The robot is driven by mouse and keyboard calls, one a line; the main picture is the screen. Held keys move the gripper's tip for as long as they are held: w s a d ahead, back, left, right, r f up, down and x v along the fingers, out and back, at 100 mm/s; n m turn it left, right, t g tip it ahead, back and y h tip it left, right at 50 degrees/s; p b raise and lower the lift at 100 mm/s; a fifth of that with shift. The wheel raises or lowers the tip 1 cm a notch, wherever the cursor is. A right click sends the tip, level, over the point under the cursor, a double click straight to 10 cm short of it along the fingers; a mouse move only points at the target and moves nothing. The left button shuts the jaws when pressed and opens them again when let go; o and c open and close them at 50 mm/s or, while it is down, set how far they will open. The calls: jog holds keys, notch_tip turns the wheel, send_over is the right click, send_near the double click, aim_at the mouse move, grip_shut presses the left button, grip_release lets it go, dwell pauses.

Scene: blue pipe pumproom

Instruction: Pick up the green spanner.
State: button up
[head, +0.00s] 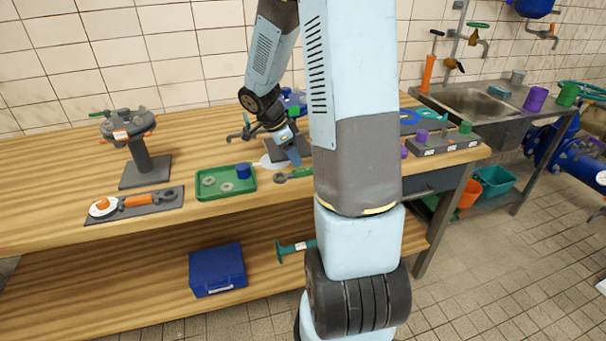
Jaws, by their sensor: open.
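The green spanner (302,174) lies on the wooden workbench top, just right of the green tray. Its grey head (280,178) points left, and its right end is hidden behind my arm. My gripper (292,155) is above the bench, a little behind the spanner in the picture, and points down. It is open, with nothing seen held in it. It is small and partly crowded by things behind it, so its height over the bench is hard to judge.
A green tray (205,192) holds washers and a blue cup (243,170). A dark mat (105,213) with an orange spanner (140,200) and a grey stand (142,160) are left. A grey block (443,146) and sink (470,103) are right. A blue box (217,270) sits below.

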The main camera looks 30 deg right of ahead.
aim_at(303, 170)
jog(key=shift+s+x, duration=0.2)
jog(key=shift+x, duration=1.2)
jog(key=shift+s+x, duration=0.2)
jog(key=shift+x, duration=1.2)
jog(key=shift+r, duration=0.1)
jog(key=shift+c, duration=0.4)
grip_shut()
